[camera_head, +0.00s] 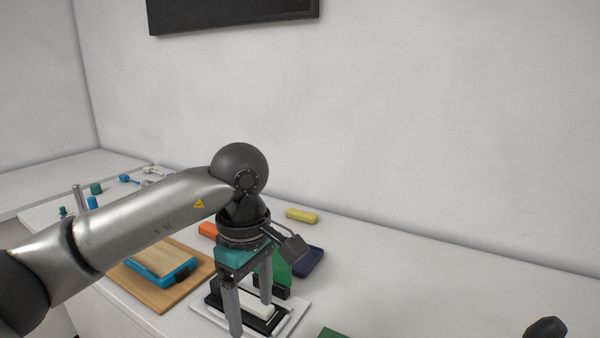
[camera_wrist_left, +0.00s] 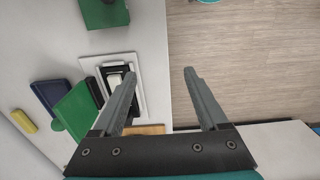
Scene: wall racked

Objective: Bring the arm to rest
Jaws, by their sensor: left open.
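My left arm (camera_head: 150,220) comes in from the left over the bench, bends at a dark round joint and points its gripper down. The left gripper (camera_head: 251,312) is open, its two grey fingers apart with nothing between them. In the head view it hangs in front of a white tray (camera_head: 289,322) with a black and white piece. In the left wrist view the open fingers (camera_wrist_left: 160,76) spread near the bench edge, one over the bench side and the other over the floor.
A wooden board (camera_head: 152,294) with a blue-framed piece lies left of the gripper. A green block (camera_head: 281,268), a dark blue tray (camera_head: 309,262) and a yellow bar (camera_head: 302,215) lie behind it. A dark panel (camera_head: 235,14) hangs on the wall.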

